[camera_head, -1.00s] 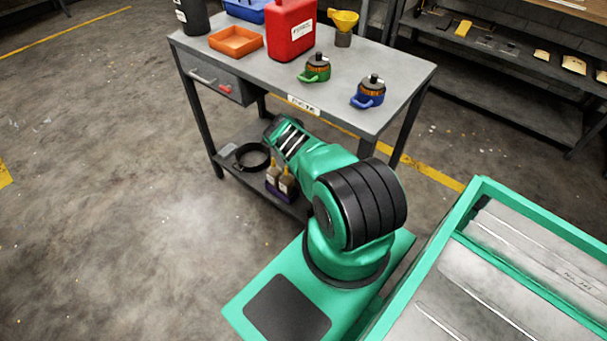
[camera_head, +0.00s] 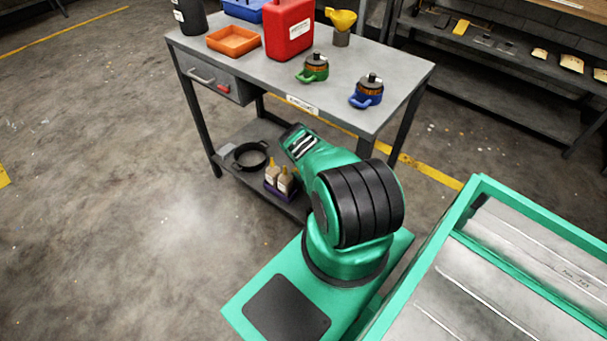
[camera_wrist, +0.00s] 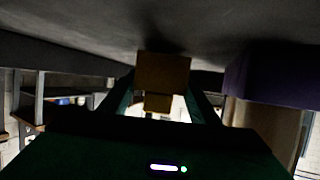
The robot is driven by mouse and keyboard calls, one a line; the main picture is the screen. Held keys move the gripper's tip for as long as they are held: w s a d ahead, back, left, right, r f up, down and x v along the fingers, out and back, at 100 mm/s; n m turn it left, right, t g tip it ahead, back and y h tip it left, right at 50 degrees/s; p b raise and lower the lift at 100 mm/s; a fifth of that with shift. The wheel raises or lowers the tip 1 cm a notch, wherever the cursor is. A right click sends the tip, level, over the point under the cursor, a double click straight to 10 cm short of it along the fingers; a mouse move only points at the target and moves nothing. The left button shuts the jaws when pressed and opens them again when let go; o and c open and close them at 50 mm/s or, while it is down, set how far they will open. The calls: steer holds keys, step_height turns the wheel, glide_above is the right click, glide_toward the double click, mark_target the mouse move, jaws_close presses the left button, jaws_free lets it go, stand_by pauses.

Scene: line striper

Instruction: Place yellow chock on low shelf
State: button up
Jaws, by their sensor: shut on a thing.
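The yellow chock (camera_wrist: 163,73) shows as a dull yellow-brown block in the middle of the wrist view. My gripper (camera_wrist: 164,98) is shut on it, with a green finger on each side. In the wrist view, which looks upside down, the grey low shelf (camera_wrist: 95,25) fills the top. The chock is at or very close to the shelf surface; I cannot tell whether it touches. In the head view the low shelf (camera_head: 236,174) lies under the workbench. My forearm reaches toward it, and the gripper and chock are hidden there.
A purple caddy (camera_head: 277,191) with bottles stands on the low shelf; it also shows close at right in the wrist view (camera_wrist: 270,75). A black round pan (camera_head: 250,156) lies left of it. The bench top (camera_head: 270,85) overhangs the shelf, and its legs flank it.

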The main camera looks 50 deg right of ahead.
steer(key=shift+w+f, duration=0.1)
steer(key=shift+f, duration=0.1)
steer(key=o, duration=1.4)
steer(key=shift+r, duration=0.1)
steer(key=shift+a+r, duration=0.1)
steer(key=shift+r, duration=0.2)
steer(key=v, duration=0.7)
steer(key=shift+s+r, duration=0.3)
steer(key=shift+s, duration=0.05)
